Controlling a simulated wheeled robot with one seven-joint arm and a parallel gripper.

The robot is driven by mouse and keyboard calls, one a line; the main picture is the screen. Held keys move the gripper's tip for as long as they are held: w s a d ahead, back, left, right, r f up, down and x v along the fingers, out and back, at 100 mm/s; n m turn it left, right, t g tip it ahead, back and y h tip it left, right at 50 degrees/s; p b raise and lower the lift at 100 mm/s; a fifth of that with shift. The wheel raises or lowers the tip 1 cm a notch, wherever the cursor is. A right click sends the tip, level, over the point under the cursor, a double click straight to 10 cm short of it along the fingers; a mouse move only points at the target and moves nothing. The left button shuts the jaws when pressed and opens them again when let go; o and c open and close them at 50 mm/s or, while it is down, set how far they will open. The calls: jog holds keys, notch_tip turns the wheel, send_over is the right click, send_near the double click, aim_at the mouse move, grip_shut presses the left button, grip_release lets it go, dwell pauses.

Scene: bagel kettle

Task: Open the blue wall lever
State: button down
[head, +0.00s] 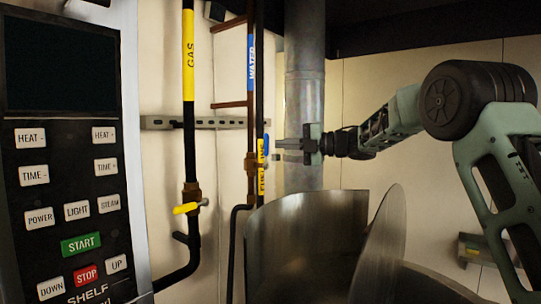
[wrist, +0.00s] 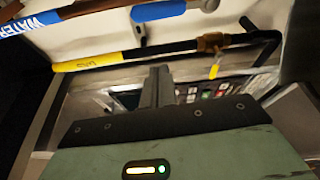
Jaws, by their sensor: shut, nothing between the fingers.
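The blue wall lever (head: 266,145) shows as a small blue piece on the pipes at the wall, just left of my fingertips. In the wrist view the blue lever (wrist: 158,11) lies nearly level at the top, beyond my fingers. My gripper (head: 279,144) reaches in from the right and points left at the lever's height. In the wrist view my gripper (wrist: 159,72) has its fingers together, with nothing between them. I cannot tell in the head view whether the fingertips touch the lever; the wrist view shows a gap in the picture.
A yellow lever (head: 186,208) sits on the gas pipe (head: 189,60). A control panel (head: 65,150) stands at the left. A metal kettle (head: 305,245) with a tilted round plate (head: 380,250) is below my arm. A thick grey duct (head: 305,90) rises behind my gripper.

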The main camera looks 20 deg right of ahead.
jog(key=shift+b+v, duration=0.35)
jog(key=shift+v, duration=1.1)
jog(key=shift+w, duration=0.1)
